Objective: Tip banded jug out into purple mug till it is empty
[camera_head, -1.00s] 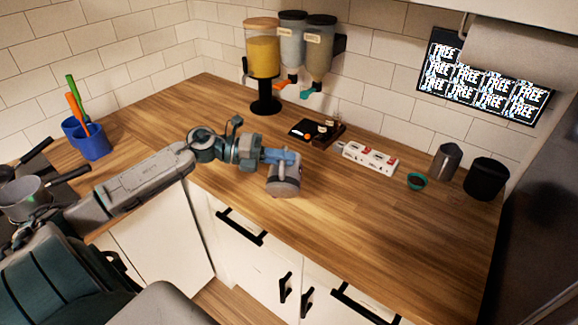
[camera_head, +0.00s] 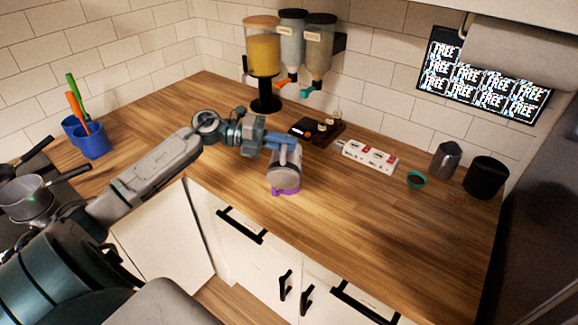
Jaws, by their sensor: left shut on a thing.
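The banded jug (camera_head: 284,177) is a grey vessel with a lighter upper part, near the middle of the wooden counter. My left gripper (camera_head: 287,146), with blue fingers, is shut on it from the upper left. The purple mug (camera_head: 285,192) shows as a purple strip just under the jug's lower end; the jug hides most of it. I cannot tell whether jug and mug touch, nor what is inside either one. My right gripper is not in view.
A small teal bowl (camera_head: 416,180), a grey metal pitcher (camera_head: 446,160) and a black canister (camera_head: 485,178) stand right. The counter between is clear.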

